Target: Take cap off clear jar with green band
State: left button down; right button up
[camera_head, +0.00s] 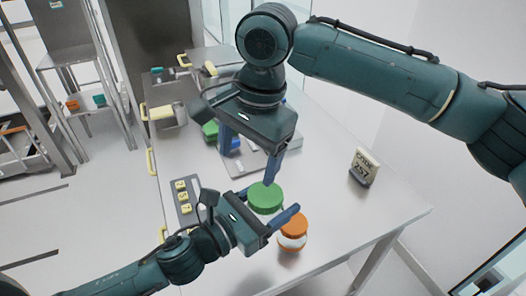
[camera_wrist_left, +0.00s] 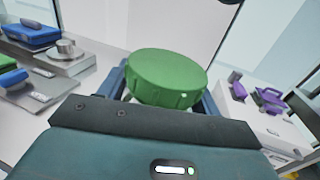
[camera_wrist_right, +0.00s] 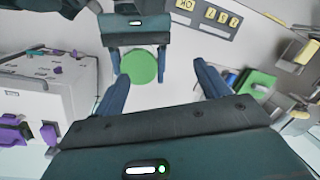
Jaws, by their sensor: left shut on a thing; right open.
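A jar with a wide ribbed green cap (camera_head: 265,198) stands near the table's front. Its body and any green band are hidden. My left gripper (camera_head: 278,200) is shut on this green-capped jar, a finger on each side. In the left wrist view the green cap (camera_wrist_left: 167,77) rises between the fingers. My right gripper (camera_head: 248,166) is open and empty, above and behind the cap, pointing down. In the right wrist view the green cap (camera_wrist_right: 138,66) lies beyond my open fingers, between the left gripper's fingers.
An orange-capped clear jar (camera_head: 292,232) stands close beside the left gripper's near finger. A panel with yellow tags (camera_head: 185,201) lies at the left. Grey equipment with green and blue items (camera_head: 211,131) is behind. The table's front right is clear.

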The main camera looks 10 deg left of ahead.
aim_at(262, 193)
jog(key=shift+s+d+r+m+h, duration=0.1)
jog(key=shift+d+r+m+h, duration=0.25)
jog(key=shift+d, duration=0.2)
jog(key=shift+s+d+r+m+h, duration=0.1)
jog(key=shift+d+m+h, duration=0.15)
jog(key=shift+d+h, duration=0.25)
jog(key=shift+d+f, duration=0.1)
jog(key=shift+d, duration=0.1)
notch_tip(262, 193, down, 8)
jog(key=shift+r, duration=0.15)
jog(key=c, duration=1)
jog(key=n, duration=0.3)
jog(key=shift+r, duration=0.1)
